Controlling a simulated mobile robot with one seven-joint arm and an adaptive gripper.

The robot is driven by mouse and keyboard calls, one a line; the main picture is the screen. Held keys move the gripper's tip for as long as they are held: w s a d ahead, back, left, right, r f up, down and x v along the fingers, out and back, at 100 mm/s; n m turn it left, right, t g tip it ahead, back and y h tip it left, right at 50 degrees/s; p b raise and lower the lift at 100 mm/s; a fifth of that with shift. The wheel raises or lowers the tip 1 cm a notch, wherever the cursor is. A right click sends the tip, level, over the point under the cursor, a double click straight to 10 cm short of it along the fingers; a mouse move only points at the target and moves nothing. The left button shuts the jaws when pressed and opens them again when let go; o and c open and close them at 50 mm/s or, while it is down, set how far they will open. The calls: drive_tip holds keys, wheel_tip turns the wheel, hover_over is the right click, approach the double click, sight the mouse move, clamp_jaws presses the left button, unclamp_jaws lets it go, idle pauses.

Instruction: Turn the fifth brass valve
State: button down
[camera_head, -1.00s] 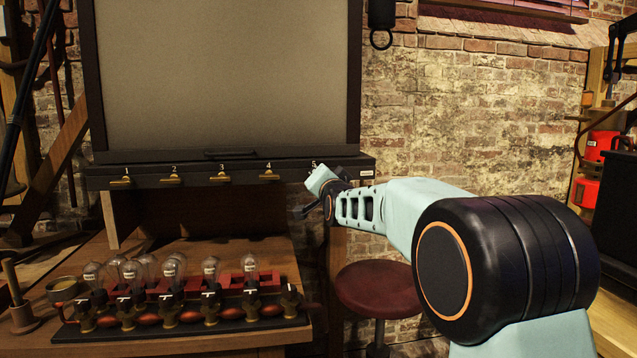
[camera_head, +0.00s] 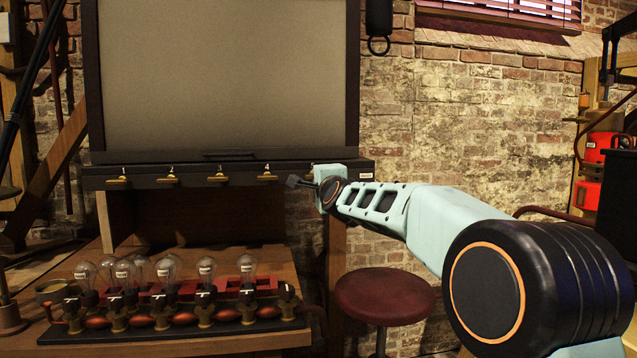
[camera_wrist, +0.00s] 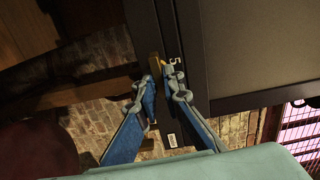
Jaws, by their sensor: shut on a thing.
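The fifth brass valve (camera_wrist: 156,66) shows in the wrist view beside the white number 5, on the edge of a dark panel (camera_wrist: 189,45). My gripper (camera_wrist: 161,80) has its two fingers on either side of the valve and is shut on it. Part of the valve is hidden between the fingertips. In the head view my gripper (camera_head: 301,182) is at the right end of the dark ledge (camera_head: 143,184), and my arm hides the fifth valve. Valves one (camera_head: 117,179), two (camera_head: 167,179), three (camera_head: 218,177) and four (camera_head: 264,177) sit in a row to its left.
Below the ledge, a bench (camera_head: 200,262) carries a rack of glass bulbs (camera_head: 247,266) and brass fittings. A red stool (camera_head: 385,296) stands under my arm. A brick wall (camera_head: 480,120) is behind. The space just right of the ledge looks open.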

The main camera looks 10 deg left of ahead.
drive_tip(key=shift+m, duration=0.4)
drive_tip(key=c, duration=2.1)
unclamp_jaws()
drive_tip(key=v, duration=1.2)
